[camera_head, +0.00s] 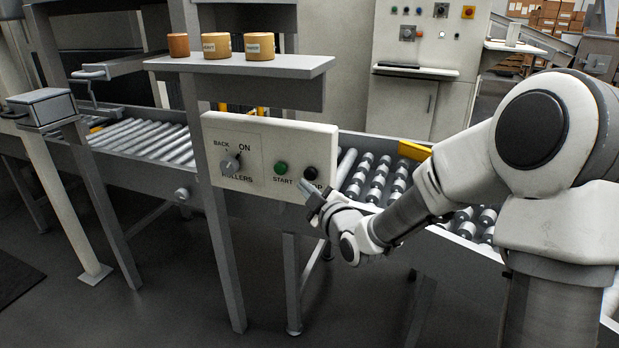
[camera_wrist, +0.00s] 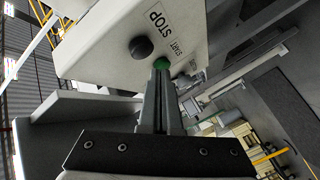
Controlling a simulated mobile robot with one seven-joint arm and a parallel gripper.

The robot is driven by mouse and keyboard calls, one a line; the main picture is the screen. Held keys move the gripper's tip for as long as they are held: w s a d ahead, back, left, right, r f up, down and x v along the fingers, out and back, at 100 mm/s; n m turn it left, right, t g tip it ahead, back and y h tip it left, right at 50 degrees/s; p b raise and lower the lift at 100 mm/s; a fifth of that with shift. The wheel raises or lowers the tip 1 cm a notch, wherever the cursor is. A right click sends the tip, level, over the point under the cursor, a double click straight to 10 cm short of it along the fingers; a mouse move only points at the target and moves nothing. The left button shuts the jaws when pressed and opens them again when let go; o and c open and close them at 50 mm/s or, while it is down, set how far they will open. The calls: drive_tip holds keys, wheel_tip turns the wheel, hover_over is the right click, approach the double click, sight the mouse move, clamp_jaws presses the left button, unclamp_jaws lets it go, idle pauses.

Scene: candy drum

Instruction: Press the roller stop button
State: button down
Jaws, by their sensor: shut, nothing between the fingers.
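The roller stop button (camera_head: 310,173) is a black round knob at the right end of the white control panel (camera_head: 240,190). It also shows in the wrist view (camera_wrist: 141,47), beside the word STOP. The green START button (camera_head: 281,167) is to its left; it also shows in the wrist view (camera_wrist: 161,63). My gripper (camera_head: 304,185) is shut and empty, in front of the panel just below the stop button, covering part of its label. In the wrist view the shut fingertips (camera_wrist: 160,74) overlap the lower edge of the green button. I cannot tell whether they touch the panel.
A grey rotary knob (camera_head: 230,162) marked BACK and ON sits on the panel's left. A shelf (camera_head: 300,66) above the panel holds three small labelled tubs (camera_head: 222,46). Roller conveyors (camera_head: 160,140) run behind the panel and to both sides. A grey post stands left of the panel.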

drive_tip(key=s, duration=0.1)
drive_tip(key=s+a+b, duration=0.1)
drive_tip(key=s, duration=0.1)
drive_tip(key=shift+s+a, duration=0.1)
drive_tip(key=shift+s, duration=0.15)
idle(0.5)
drive_tip(key=s+d+m+g+h, duration=0.6)
drive_tip(key=s+d+m+h, duration=0.1)
drive_tip(key=s+d, duration=0.55)
drive_tip(key=s+d+r+m+g, duration=0.15)
drive_tip(key=s+m, duration=0.25)
drive_tip(key=s, duration=0.5)
drive_tip(key=s+d+r+m+g, duration=0.15)
drive_tip(key=s+m, duration=0.25)
drive_tip(key=s, duration=0.6)
wheel_tip(320, 180, up, 24)
drive_tip(key=p, duration=2.4)
drive_tip(key=shift+w+d+g+h+p, duration=0.25)
drive_tip(key=shift+d+g+h+p, duration=0.05)
drive_tip(key=shift+d+g+p, duration=0.1)
